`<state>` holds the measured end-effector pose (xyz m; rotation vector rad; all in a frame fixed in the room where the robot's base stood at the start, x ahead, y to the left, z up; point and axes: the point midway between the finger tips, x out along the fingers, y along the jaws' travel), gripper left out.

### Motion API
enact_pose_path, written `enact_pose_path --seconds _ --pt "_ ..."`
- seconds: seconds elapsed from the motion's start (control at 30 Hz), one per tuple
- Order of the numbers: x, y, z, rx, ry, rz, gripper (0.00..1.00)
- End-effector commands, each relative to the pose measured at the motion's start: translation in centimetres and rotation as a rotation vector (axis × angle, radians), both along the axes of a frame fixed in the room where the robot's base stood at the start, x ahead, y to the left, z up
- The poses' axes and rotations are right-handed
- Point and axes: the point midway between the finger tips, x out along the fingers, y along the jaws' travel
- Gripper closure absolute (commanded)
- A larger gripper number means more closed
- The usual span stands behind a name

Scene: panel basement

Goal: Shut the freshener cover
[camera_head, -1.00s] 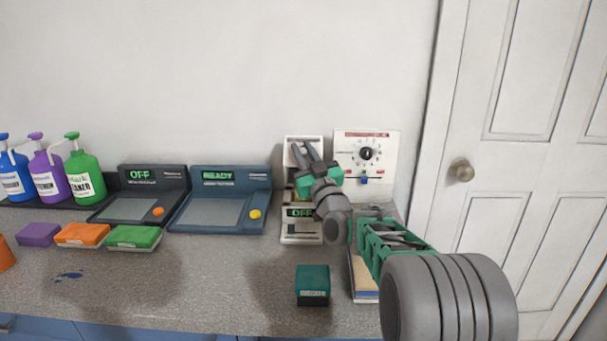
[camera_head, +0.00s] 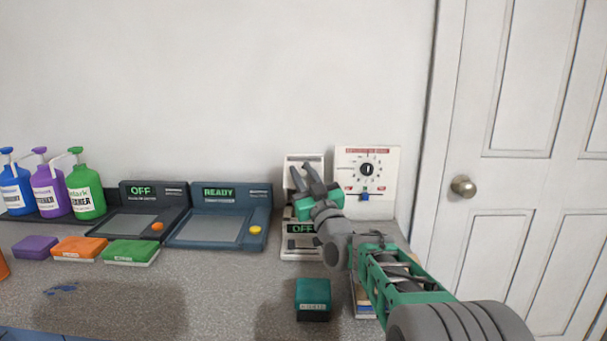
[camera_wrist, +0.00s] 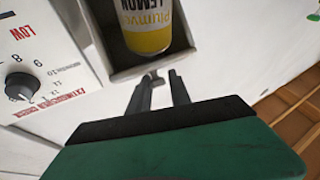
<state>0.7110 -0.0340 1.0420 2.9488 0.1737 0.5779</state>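The freshener (camera_head: 300,255) is a white unit with a dark "OFF" display, standing against the wall left of the dial panel. Its upright white back part (camera_head: 291,161) shows behind my fingers; I cannot tell whether this is the cover. My gripper (camera_head: 300,169) is in front of its upper part, fingers pointing up, spread apart and with nothing seen held. In the wrist view a yellow and white "LEMON" can (camera_wrist: 147,28) sits exposed in the unit's recess, just beyond my fingertips (camera_wrist: 160,80). A small grey hooked piece (camera_wrist: 153,77) shows by the fingertips; contact is unclear.
The white dial panel (camera_head: 379,182) stands close on the right. Two dark consoles (camera_head: 208,232) are on the left, with colored sponges and pump bottles (camera_head: 85,192) beyond. A teal block (camera_head: 313,295) lies in front of the freshener. A door (camera_head: 515,220) is at the right.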

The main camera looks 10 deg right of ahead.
Motion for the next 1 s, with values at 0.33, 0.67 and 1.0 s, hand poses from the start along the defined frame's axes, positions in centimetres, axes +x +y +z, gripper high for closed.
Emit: enact_pose_path --seconds 0.33,0.67,1.0 --pt "0.0 -0.2 -0.1 -0.001 0.002 -0.004 0.61" --pt "0.0 -0.1 2.0 -0.003 -0.002 -0.003 0.61" --pt "-5.4 0.2 9.5 -0.001 -0.003 -0.004 0.61"
